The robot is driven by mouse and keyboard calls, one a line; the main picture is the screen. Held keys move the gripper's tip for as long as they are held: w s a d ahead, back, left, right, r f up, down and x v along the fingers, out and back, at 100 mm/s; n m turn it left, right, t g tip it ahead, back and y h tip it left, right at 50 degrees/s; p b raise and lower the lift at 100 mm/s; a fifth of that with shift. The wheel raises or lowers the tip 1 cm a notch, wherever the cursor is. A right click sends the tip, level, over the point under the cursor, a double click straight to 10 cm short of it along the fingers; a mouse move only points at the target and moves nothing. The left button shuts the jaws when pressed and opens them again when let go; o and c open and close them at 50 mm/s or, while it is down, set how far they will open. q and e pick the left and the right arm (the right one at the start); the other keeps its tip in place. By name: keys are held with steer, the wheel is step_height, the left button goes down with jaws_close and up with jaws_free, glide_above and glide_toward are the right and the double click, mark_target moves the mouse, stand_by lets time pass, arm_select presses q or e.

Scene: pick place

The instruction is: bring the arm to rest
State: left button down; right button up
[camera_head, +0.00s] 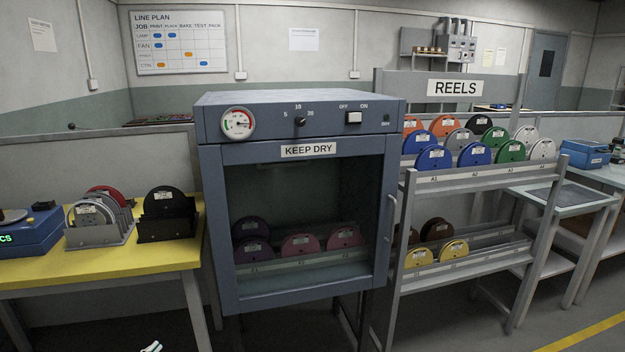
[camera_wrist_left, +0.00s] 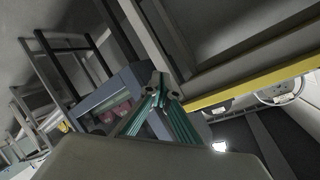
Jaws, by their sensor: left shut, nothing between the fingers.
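My left gripper (camera_head: 152,347) shows only as a small tip at the bottom edge of the head view, low in front of the yellow table. In the left wrist view its two greenish fingers (camera_wrist_left: 163,88) meet at the tips, shut with nothing between them. The rest of the left arm is out of the head view. My right gripper is in neither view.
A grey dry cabinet (camera_head: 294,149) with a closed glass door stands ahead, reels inside. A yellow table (camera_head: 40,273) with reel holders stands left. A reel rack (camera_head: 463,180) stands right. Floor shows at bottom right.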

arm_select(q)
steer(key=s+d+f+g+h, duration=0.2)
steer(key=s+d+f, duration=0.6)
steer(key=s+d, duration=0.45)
steer(key=s+d+f+n, duration=0.1)
steer(key=s+d, duration=0.3)
steer(key=s, duration=0.2)
steer(key=s+d+n+g+h, duration=0.1)
steer(key=s+d, duration=0.2)
steer(key=s, duration=0.4)
steer(key=s+d+f+n, duration=0.1)
steer(key=s+d, duration=0.3)
steer(key=s, duration=0.2)
steer(key=shift+h, duration=0.4)
steer(key=r+p, duration=0.3)
steer(key=p, duration=0.1)
steer(key=d+r+p, duration=0.1)
steer(key=r+p, duration=0.1)
steer(key=p, duration=0.1)
steer(key=shift+s+r, duration=0.3)
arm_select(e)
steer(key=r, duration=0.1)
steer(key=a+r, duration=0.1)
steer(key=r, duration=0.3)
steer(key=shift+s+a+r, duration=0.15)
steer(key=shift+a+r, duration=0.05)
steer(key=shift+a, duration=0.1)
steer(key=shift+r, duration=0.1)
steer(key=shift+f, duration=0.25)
